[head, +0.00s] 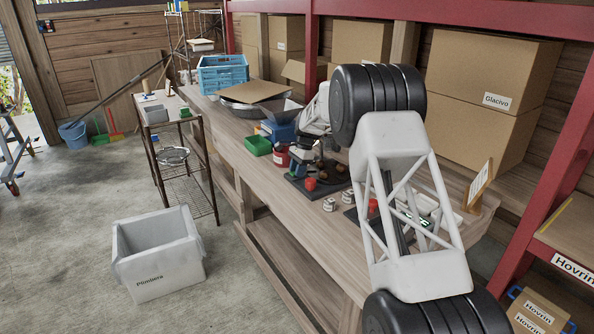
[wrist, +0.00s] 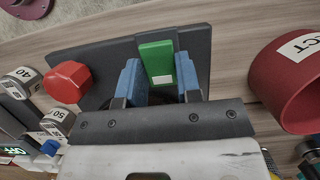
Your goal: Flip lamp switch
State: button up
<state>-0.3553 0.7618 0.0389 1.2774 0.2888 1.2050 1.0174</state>
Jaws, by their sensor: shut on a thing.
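A green block with a small white patch (wrist: 157,60), seemingly the lamp switch, stands on a dark plate (wrist: 95,62) in the wrist view. My gripper (wrist: 158,82) has its two blue fingers on either side of the block and is shut on it. A red knob (wrist: 67,82) sits on the same plate, left of the fingers. In the head view my gripper (head: 298,168) is low over the workbench at the left end of the dark plate (head: 322,188), and the red knob (head: 310,184) shows beside it. The block's base is hidden behind my gripper.
White labelled weights (wrist: 20,84) stand at the left. On the workbench (head: 290,210), a green bin (head: 258,146) and blue crate (head: 222,74) are further back. Cardboard boxes (head: 484,95) line the shelf.

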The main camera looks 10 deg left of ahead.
jog(key=o, duration=0.9)
jog(key=shift+r, duration=0.1)
jog(key=v, duration=0.7)
jog(key=shift+w+d+r, duration=0.1)
jog(key=shift+r, duration=0.2)
